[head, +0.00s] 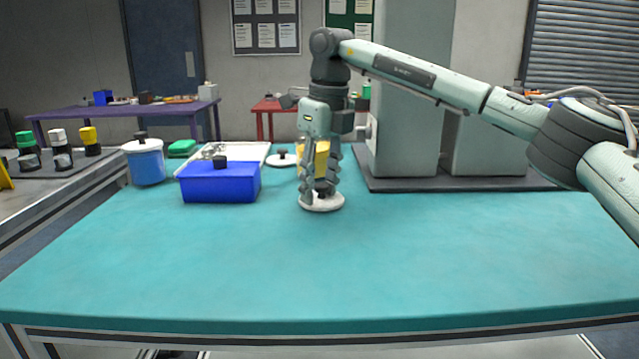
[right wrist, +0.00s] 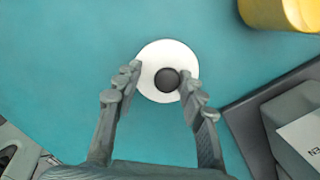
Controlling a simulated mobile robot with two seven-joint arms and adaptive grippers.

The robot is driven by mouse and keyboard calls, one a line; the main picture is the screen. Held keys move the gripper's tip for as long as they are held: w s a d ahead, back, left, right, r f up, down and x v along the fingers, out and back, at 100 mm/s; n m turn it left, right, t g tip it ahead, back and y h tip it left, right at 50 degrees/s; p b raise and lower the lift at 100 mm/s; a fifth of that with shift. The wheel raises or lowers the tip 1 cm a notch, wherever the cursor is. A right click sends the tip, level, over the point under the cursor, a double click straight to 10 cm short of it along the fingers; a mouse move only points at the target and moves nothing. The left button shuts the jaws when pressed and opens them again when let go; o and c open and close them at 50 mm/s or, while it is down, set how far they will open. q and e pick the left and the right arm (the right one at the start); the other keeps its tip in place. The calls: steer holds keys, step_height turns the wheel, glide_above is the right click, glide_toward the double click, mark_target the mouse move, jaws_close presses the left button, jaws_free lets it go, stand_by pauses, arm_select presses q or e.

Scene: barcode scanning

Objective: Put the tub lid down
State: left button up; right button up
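The tub lid, a white disc with a dark round knob, lies flat and appears to rest on the teal table (head: 330,270); in the head view the lid (head: 322,205) is right below my right gripper (head: 321,190). The right wrist view shows the lid (right wrist: 155,57) between and beyond the fingertips of the gripper (right wrist: 160,82). The fingers are apart, with a clear gap left of the knob; the right finger is close to it, and I cannot tell if it touches. A yellow tub (head: 306,155) stands behind the gripper, partly hidden. My left gripper is not in view.
A blue box (head: 220,184) stands left of the lid. Behind it are a white tray (head: 245,153), another white lid (head: 282,160) and a blue lidded tub (head: 145,165). A grey machine (head: 405,100) on a dark base stands at the right. The table's front is clear.

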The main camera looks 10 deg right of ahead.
mark_target(325, 202)
step_height(325, 202, up, 12)
steer(key=s, duration=0.1)
steer(key=shift+d, duration=0.4)
stand_by(0.5)
